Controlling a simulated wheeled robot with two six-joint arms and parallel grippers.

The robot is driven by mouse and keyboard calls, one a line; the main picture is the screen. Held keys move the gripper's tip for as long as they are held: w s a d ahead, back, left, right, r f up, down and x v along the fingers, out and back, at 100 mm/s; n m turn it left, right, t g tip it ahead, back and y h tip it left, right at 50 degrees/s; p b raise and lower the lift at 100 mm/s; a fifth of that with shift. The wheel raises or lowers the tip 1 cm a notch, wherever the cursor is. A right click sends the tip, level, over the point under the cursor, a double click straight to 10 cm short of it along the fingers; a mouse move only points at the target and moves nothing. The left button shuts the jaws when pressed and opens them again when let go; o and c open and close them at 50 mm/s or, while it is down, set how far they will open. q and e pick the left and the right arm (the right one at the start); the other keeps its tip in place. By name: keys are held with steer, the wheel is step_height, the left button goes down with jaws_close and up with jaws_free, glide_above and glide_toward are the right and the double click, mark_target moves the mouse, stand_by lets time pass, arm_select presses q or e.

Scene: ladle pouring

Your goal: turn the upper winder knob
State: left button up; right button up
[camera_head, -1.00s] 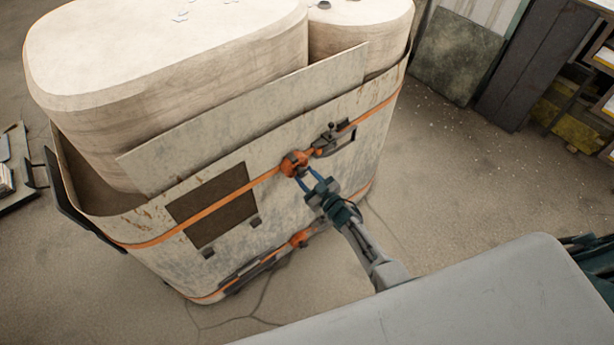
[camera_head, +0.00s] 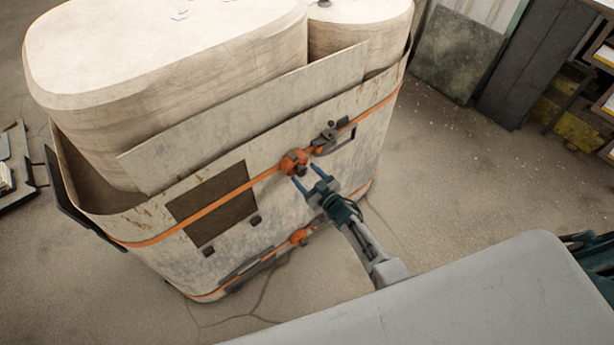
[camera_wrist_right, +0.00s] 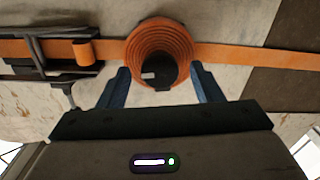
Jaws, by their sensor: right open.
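The upper winder (camera_head: 293,162) is an orange strap spool with a dark knob, set on the upper orange strap of the large pale container (camera_head: 350,165). In the right wrist view the spool's orange coil (camera_wrist_right: 160,40) surrounds the dark knob (camera_wrist_right: 157,70). My right gripper (camera_head: 308,176) is open, its blue fingertips just short of the winder. In the right wrist view the fingers (camera_wrist_right: 158,85) stand on either side of the knob, with a gap on each side. My left gripper is not in view.
A lower orange winder (camera_head: 302,236) sits below on a second strap. A dark buckle (camera_head: 327,138) lies right of the upper winder on the strap. Large pale blocks (camera_head: 170,50) fill the container. Open floor (camera_head: 450,170) lies to the right.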

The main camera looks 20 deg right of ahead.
steer(key=v, duration=1)
steer(key=shift+s+b, duration=0.35)
steer(key=shift+b, duration=0.1)
steer(key=shift+d, duration=0.15)
steer(key=s+d+f+m+g+h+b, duration=0.1)
steer(key=s+d+f+m+g+h, duration=0.2)
steer(key=s+f, duration=0.85)
steer(key=s+d+f+m+g+h+b, duration=0.1)
steer(key=s+d+f+g+h, duration=0.25)
steer(key=s+f, duration=0.75)
steer(key=s+f+g, duration=0.4)
steer(key=s+f, duration=0.3)
steer(key=s, duration=0.5)
steer(key=s+d+f+m+g, duration=0.1)
steer(key=s+f+g, duration=0.4)
steer(key=s, duration=0.7)
step_height(320, 180, down, 3)
steer(key=shift+s+d+r+b, duration=0.1)
steer(key=shift+s+d+b, duration=0.1)
steer(key=shift+s+b, duration=0.15)
steer(key=shift+w+h, duration=0.1)
steer(key=shift+h, duration=0.15)
